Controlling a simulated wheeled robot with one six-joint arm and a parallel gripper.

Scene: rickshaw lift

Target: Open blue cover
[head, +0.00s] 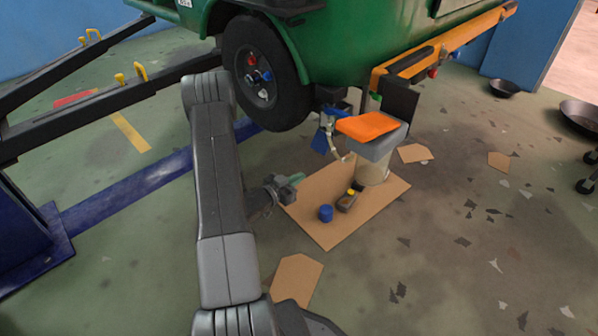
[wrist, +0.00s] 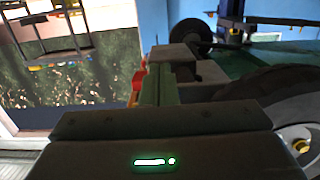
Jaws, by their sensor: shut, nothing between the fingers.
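A blue flap-like piece (head: 321,143) hangs under the rear of the green vehicle (head: 350,45), beside a pale hose; it may be the blue cover, but I cannot tell for sure. A small blue cylinder (head: 326,213) stands on the cardboard sheet (head: 330,238). My gripper (head: 294,182) is shut and empty, low over the left edge of the cardboard, left of and below the blue flap and apart from it. In the wrist view, my gripper's fingers (wrist: 160,88) are together. No blue cover can be made out clearly there.
A grey box with an orange top (head: 367,126) stands on a pale bucket (head: 372,170). A dark bottle with a yellow cap (head: 348,200) is on the cardboard. The vehicle's wheel (head: 262,62) is above my gripper.

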